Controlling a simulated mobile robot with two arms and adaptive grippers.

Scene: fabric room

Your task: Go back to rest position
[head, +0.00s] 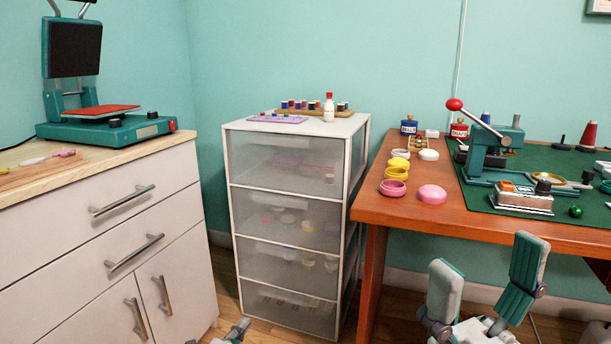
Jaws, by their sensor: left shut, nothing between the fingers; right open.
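My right gripper (488,256) is at the bottom right of the head view, in front of the wooden table (400,206). Its two grey and teal fingers point up and stand wide apart, with nothing between them. My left gripper (238,330) just shows at the bottom edge, low in front of the drawer unit (232,208). It is shut and empty, and most of it is cut off by the frame.
A white cabinet (120,240) with a heat press (110,130) stands at left. The drawer unit carries a small bottle (328,108) and spools. The table holds a green mat (545,150), a lever press (485,150), and yellow and pink round containers. Floor shows between the furniture.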

